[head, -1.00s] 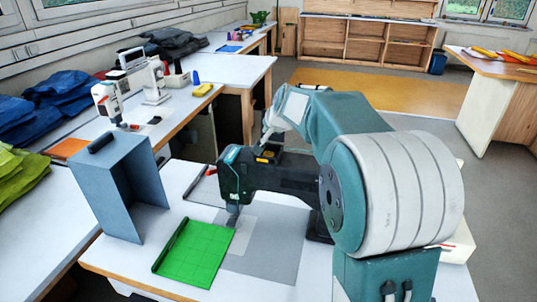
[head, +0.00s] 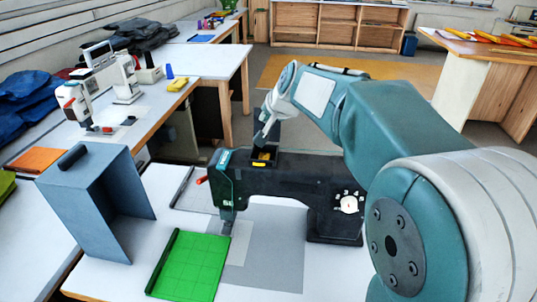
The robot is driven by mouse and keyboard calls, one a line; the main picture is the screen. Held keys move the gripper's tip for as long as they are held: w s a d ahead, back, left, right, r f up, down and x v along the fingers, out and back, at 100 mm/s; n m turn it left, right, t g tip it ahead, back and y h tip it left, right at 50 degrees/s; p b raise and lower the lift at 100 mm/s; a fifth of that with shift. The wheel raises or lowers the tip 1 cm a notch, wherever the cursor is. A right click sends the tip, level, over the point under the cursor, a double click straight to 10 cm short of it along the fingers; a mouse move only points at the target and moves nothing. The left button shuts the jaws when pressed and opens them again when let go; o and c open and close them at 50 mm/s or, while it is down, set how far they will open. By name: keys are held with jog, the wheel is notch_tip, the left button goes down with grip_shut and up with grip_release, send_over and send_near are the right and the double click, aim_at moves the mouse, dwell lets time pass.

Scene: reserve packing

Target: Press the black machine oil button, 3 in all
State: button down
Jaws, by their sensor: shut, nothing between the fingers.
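A black sewing machine (head: 285,183) stands on the white table in the middle of the head view. A small dark housing with a yellow-orange patch (head: 263,155) sits on top of its arm, towards the left end. A separate oil button cannot be made out clearly there. My gripper (head: 260,140) is shut and empty, pointing down at the top of this housing. Its tips are at or just above the housing; whether they touch is unclear. The machine has a white dial (head: 349,204) on its right column and a red lever (head: 202,180) at its left end.
A green gridded mat (head: 190,266) and a blue-grey open box (head: 95,200) lie left of the machine. A white sewing machine (head: 125,80) stands on the table behind, at the left. The grey plate (head: 275,250) in front of the black machine is clear.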

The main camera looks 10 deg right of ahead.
aim_at(262, 154)
jog(key=shift+a+f, duration=0.15)
jog(key=shift+f, duration=2)
jog(key=shift+a+f, duration=0.1)
jog(key=shift+f, duration=2.05)
jog(key=shift+a+f, duration=0.15)
jog(key=shift+f, duration=0.35)
jog(key=shift+f, duration=0.55)
jog(key=shift+r, duration=1)
